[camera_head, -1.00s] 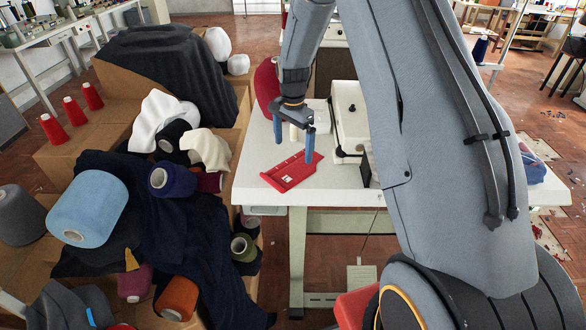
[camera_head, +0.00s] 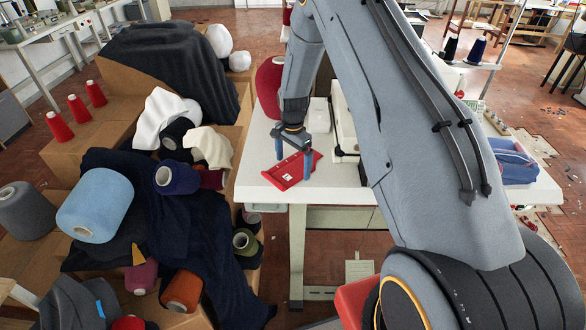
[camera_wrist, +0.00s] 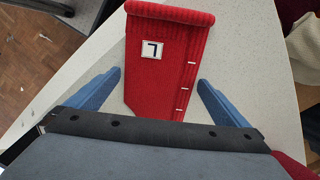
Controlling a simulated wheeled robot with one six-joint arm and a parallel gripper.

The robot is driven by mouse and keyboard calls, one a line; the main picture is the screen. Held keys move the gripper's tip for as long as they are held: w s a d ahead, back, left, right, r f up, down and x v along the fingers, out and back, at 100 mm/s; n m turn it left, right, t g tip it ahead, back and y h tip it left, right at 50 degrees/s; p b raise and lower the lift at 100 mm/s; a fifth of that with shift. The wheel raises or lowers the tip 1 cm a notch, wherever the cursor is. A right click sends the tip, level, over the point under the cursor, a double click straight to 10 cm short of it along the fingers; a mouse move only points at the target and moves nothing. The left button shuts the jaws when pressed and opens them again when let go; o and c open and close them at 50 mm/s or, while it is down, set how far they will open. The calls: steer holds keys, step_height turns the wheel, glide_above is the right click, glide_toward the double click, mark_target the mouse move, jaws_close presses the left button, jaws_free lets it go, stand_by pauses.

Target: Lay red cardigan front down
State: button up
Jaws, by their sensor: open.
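The red cardigan front (camera_head: 292,170) lies flat on the white table. In the wrist view the red cardigan front (camera_wrist: 158,72) has a rolled ribbed edge at its top end, a white label with a dark mark, and several short white slits along its right side. My gripper (camera_head: 292,154) is open just above the piece. In the wrist view the blue fingers of my gripper (camera_wrist: 160,92) stand on either side of the red piece, apart from it. The near end of the piece is hidden behind the gripper body.
The white table (camera_head: 255,184) has free room around the red piece. A sewing machine (camera_head: 343,118) stands behind it. A red cone (camera_head: 270,88) is at the back left. Blue folded fabric (camera_head: 513,162) lies at the right. Boxes with yarn cones and dark cloth (camera_head: 190,230) crowd the left.

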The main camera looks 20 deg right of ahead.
mark_target(293, 168)
steer(key=c, duration=0.8)
steer(key=shift+r, duration=0.1)
steer(key=shift+r+b, duration=1.85)
steer(key=shift+r, duration=3.05)
